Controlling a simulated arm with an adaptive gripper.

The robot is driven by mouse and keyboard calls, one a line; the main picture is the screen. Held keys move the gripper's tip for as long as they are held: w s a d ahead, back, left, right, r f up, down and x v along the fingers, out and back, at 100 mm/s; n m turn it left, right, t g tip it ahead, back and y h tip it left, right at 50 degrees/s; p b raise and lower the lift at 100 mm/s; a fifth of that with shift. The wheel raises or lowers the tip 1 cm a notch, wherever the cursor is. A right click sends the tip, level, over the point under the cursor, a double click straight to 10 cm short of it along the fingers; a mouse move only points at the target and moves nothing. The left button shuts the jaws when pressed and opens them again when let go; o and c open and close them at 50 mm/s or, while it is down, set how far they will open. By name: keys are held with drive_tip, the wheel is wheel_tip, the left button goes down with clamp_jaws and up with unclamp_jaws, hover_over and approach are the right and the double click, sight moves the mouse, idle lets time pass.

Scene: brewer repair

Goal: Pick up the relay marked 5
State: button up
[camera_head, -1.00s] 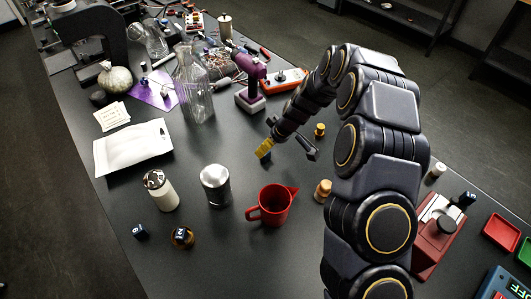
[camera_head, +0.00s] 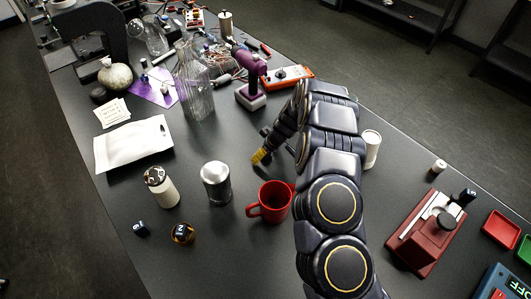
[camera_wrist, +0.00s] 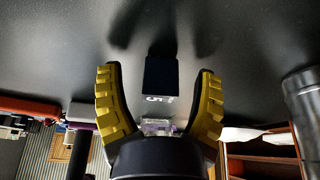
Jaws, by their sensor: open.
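A dark blue, nearly black relay (camera_wrist: 161,80) with a white 5 on its face shows in the wrist view. It lies in line with the gap between my two yellow-padded fingers. My gripper (camera_wrist: 159,68) is open, with a finger on each side of the relay and visible space beside both. I cannot tell how far the relay reaches into the gap. In the head view my gripper (camera_head: 262,152) is low over the middle of the table, and I cannot make out the relay marked 5 there. My arm hides part of that area.
A silver can (camera_head: 216,184) and a red mug (camera_head: 271,203) stand near my gripper. Bare table lies left of my gripper.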

clamp_jaws()
drive_tip(key=shift+r, duration=0.1)
